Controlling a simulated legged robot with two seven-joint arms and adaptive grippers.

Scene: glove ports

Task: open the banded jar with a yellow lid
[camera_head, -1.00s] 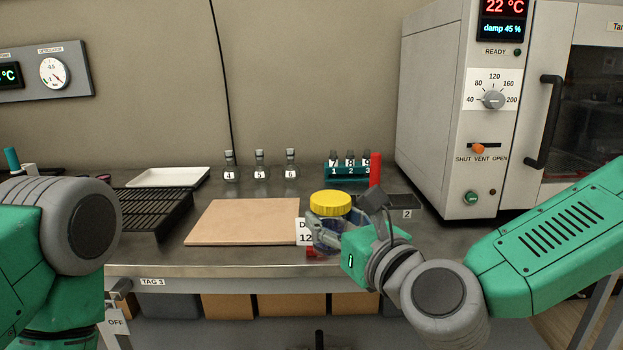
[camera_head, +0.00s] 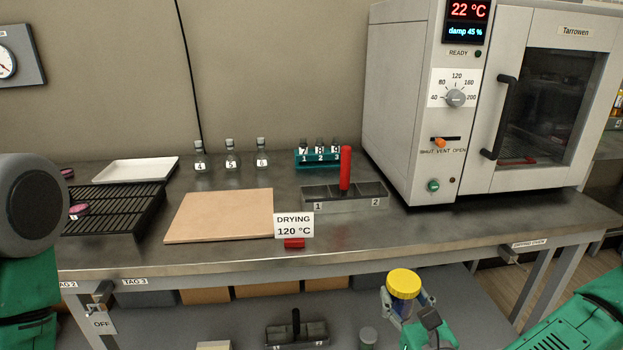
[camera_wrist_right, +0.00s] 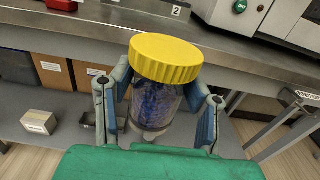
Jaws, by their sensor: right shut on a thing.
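The jar with a yellow lid (camera_head: 404,284) is in my right gripper (camera_head: 408,303), in front of the table's front edge in the head view. In the right wrist view the jar (camera_wrist_right: 155,105) is upright with a slight tilt, clear-walled with dark blue contents, and its ribbed yellow lid (camera_wrist_right: 165,60) is on. The two fingers of my right gripper (camera_wrist_right: 160,108) are closed around its body, below the lid. Any band on the jar is hard to make out. My left gripper is out of view; only part of my left arm shows at the left edge.
On the table (camera_head: 350,232) are a tan board (camera_head: 220,215), a sign reading DRYING 120 °C (camera_head: 294,225), a divided grey tray (camera_head: 343,200), a black rack (camera_head: 115,208), a white tray (camera_head: 135,170) and several flasks. A drying oven (camera_head: 410,110) stands at the right. The table's front right is clear.

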